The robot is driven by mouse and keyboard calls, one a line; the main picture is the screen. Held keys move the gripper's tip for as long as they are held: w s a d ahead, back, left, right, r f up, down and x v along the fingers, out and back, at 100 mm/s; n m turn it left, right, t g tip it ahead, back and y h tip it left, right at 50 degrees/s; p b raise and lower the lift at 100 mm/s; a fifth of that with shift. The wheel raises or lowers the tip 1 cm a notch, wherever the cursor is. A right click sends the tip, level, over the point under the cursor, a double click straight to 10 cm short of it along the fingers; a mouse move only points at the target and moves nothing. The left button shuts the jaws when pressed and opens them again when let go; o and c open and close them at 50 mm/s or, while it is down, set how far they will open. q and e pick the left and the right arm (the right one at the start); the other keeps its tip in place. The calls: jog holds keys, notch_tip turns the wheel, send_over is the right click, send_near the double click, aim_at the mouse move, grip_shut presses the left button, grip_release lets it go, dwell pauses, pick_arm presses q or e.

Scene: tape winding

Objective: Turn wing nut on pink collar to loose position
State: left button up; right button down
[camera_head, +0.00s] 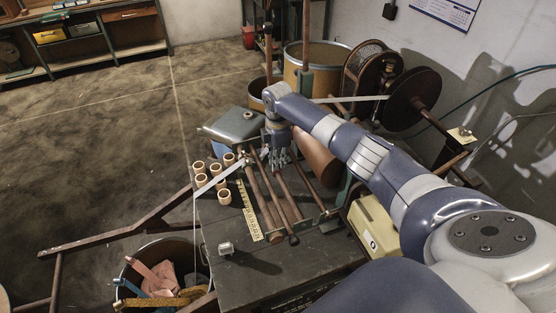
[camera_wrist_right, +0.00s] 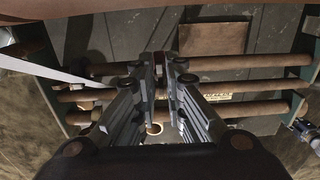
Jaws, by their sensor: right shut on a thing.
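My right gripper (camera_head: 277,153) reaches down over the wooden rollers of the winding frame in the head view. In the right wrist view the right gripper (camera_wrist_right: 164,62) has its two fingers close together above the rollers (camera_wrist_right: 240,62). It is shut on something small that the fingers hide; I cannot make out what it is. I cannot make out the pink collar or its wing nut in either view. My left gripper is not in view.
The bench (camera_head: 215,210) holds several tan tape cores (camera_head: 224,197), a yellow ruler (camera_head: 248,208) and a small metal block (camera_head: 226,248). A white tape strip (camera_head: 350,99) runs to a brown disc (camera_head: 402,100). A bin with cloths (camera_head: 160,275) stands front left.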

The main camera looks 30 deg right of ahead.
jog(key=c, duration=1.7)
grip_release()
jog(key=shift+r, duration=0.15)
notch_tip(320, 180, up, 12)
jog(key=shift+f, duration=0.1)
jog(key=shift+f, duration=0.1)
